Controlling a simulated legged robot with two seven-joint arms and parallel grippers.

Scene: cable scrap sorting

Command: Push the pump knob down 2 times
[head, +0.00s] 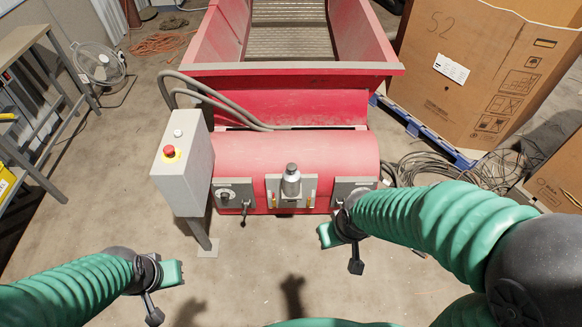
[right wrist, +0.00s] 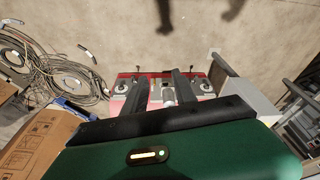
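The pump knob (head: 291,180) is a silver, bottle-shaped piece standing on the middle grey plate (head: 308,187) at the front of the red machine. It also shows in the right wrist view (right wrist: 168,97), between my fingers in the picture. My right gripper (right wrist: 160,82) has its two black fingers spread with nothing held. In the head view my right gripper (head: 329,235) is to the right of the knob and nearer me, apart from it. My left gripper (head: 173,272) is low at the left, away from the machine; its fingers cannot be made out.
A grey control box (head: 184,165) with a red button (head: 169,151) stands left of the knob. Side plates carry a dial (head: 224,195) and a lever (head: 245,212). A cardboard box (head: 480,75) and coiled cables (head: 430,165) are at right. The floor in front is clear.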

